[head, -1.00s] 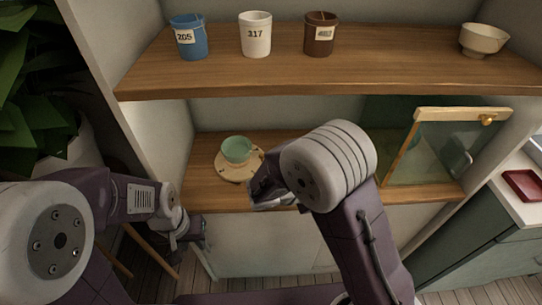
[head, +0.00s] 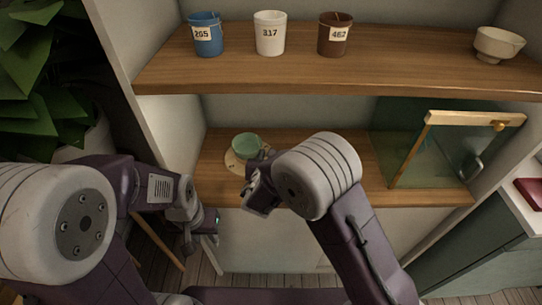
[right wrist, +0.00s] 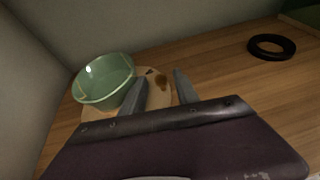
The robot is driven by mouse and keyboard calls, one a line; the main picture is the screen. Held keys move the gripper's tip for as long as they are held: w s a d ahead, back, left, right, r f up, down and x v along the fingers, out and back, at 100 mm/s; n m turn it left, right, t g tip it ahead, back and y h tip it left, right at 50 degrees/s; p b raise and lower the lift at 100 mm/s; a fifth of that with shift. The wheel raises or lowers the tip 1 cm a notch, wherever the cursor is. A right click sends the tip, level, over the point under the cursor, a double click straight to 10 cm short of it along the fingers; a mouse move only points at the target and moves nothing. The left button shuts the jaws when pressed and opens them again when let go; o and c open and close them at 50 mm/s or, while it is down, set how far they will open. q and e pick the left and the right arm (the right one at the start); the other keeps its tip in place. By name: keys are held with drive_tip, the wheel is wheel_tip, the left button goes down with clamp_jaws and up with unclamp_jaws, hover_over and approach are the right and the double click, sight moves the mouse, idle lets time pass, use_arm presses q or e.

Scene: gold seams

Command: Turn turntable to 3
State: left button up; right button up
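The turntable (head: 232,162) is a pale round wooden disc on the lower shelf, at its left end. A green bowl-like cup (head: 246,145) stands on it. In the right wrist view the disc (right wrist: 92,116) has dark marks near its far edge, and the green cup (right wrist: 104,82) sits on its left part. No number on it is readable. My right gripper (head: 257,180) is at the disc's near right side. Its fingers (right wrist: 159,77) are apart with nothing clearly between them, over or beside the disc; contact cannot be told. My left gripper (head: 212,222) hangs below the shelf at the left, small and unclear.
A glass-fronted case (head: 430,155) with a wooden top bar stands at the shelf's right. A black ring (right wrist: 272,46) lies on the shelf. Blue (head: 206,36), white (head: 270,34) and brown (head: 334,36) tubs and a cream bowl (head: 498,45) stand on the upper shelf.

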drive_tip(key=shift+w+f, duration=0.15)
drive_tip(key=shift+w, duration=0.2)
clamp_jaws()
idle(1.2)
